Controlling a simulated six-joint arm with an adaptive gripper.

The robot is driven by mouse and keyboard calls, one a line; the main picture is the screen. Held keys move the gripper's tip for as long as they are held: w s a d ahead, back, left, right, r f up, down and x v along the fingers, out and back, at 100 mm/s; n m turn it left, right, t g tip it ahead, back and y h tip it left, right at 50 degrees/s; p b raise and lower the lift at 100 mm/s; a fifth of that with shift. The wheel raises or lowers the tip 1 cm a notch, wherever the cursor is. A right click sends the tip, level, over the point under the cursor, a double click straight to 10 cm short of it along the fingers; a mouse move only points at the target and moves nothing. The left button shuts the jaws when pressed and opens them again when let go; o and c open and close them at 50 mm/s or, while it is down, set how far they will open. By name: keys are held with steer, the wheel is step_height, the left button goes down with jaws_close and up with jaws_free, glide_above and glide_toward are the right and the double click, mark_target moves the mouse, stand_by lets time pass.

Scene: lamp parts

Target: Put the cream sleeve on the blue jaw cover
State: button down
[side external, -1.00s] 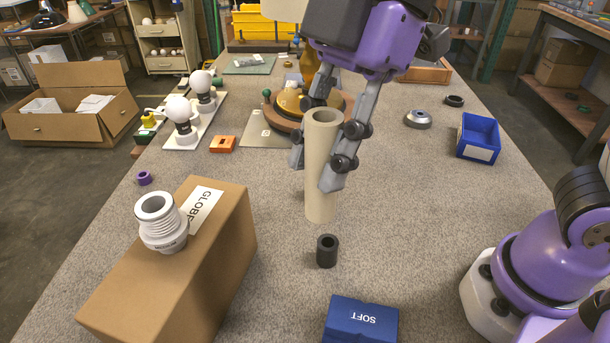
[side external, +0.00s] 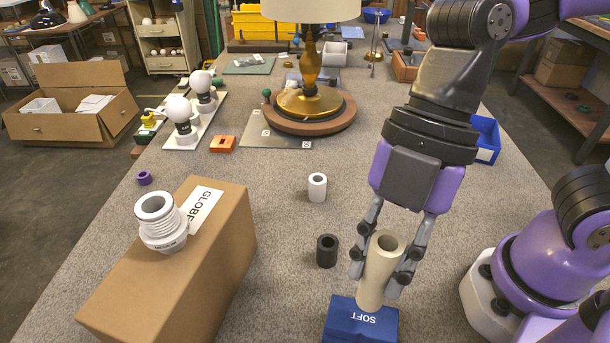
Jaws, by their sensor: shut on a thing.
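The cream sleeve (side external: 377,275) is a hollow tube with its open end facing up, leaning slightly in the picture. My gripper (side external: 383,276) is shut on it, with one finger on each side. The blue jaw cover (side external: 361,321) is a block marked SOFT at the bottom of the view. The sleeve's lower end appears at the cover's top face, toward its back. I cannot tell whether it touches the cover or hangs just above. Sleeve and fingers hide part of the cover's back edge.
A black ring (side external: 327,250) stands close to the left of my gripper, and a white ring (side external: 317,187) stands behind it. A cardboard box (side external: 190,285) with a white threaded part (side external: 161,222) on top is at the left. A lamp (side external: 311,98) stands farther back.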

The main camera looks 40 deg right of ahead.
steer(key=shift+f, duration=2.25)
steer(key=c, duration=0.7)
jaws_free()
steer(key=shift+f, duration=0.1)
steer(key=v, duration=1.2)
steer(key=w+d+f+m+t+h, duration=0.1)
steer(key=w+d+m+t, duration=0.1)
steer(key=d+m, duration=0.3)
steer(key=w+d+f+m+t+h, duration=0.2)
steer(key=d+m, duration=0.3)
steer(key=m, duration=0.4)
steer(key=w+d+f+m+t+h, duration=0.1)
steer(key=w+d+f+m+t, duration=0.1)
steer(key=d+m, duration=0.3)
steer(key=shift+w+d+m+t, duration=0.2)
steer(key=shift+m+t, duration=0.2)
steer(key=shift+m, duration=0.6)
steer(key=shift+a, duration=0.1)
